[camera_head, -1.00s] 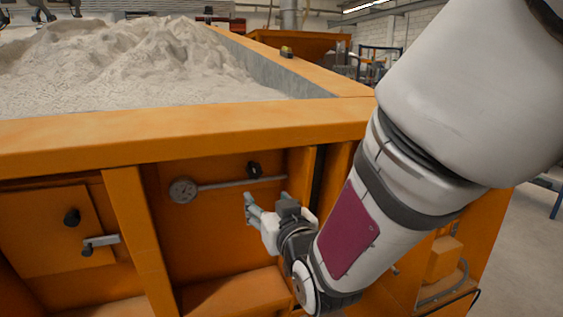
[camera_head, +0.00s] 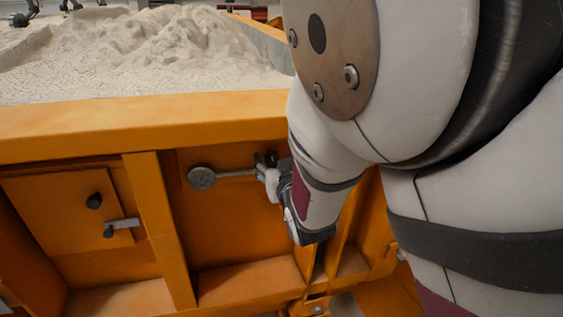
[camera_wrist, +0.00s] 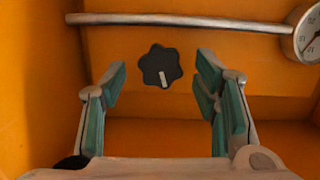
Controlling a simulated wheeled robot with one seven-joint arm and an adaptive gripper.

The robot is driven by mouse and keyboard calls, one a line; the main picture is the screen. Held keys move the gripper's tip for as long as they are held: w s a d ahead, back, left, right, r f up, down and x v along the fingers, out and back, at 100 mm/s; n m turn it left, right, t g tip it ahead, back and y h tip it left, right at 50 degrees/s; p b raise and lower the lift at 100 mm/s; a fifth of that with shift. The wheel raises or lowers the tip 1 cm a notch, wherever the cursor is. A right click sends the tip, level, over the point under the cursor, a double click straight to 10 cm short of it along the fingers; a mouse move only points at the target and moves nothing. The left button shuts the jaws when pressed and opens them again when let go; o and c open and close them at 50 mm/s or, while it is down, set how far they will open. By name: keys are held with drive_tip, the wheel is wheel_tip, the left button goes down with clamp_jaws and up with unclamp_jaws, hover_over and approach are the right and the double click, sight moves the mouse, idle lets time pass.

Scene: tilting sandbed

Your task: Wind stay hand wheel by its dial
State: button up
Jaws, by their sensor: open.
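The stay hand wheel is a black lobed knob (camera_wrist: 160,66) with a white mark, on the orange panel in the wrist view. My gripper (camera_wrist: 162,84) is open, its teal-padded fingers left and right of the knob in that picture, with space on both sides. I cannot tell how far the fingertips are from the panel. The round dial (camera_wrist: 311,38) is cut by the right edge, at the end of a grey rod (camera_wrist: 190,20). In the head view the dial (camera_head: 201,177) is left of my gripper (camera_head: 263,165). My gripper and arm largely hide the knob there.
The orange sandbed frame (camera_head: 130,122) overhangs the panel, with sand (camera_head: 130,55) above. A hatch (camera_head: 60,215) with a black knob and grey latch (camera_head: 122,224) is at left. An upright orange post (camera_head: 160,230) stands between hatch and dial. A ledge (camera_head: 250,280) is below.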

drive_tip(key=shift+w+a, duration=0.2)
drive_tip(key=shift+w, duration=0.5)
drive_tip(key=c, duration=1.2)
drive_tip(key=shift+o, duration=0.2)
drive_tip(key=shift+s+n+p, duration=0.1)
drive_tip(key=shift+n+p, duration=0.2)
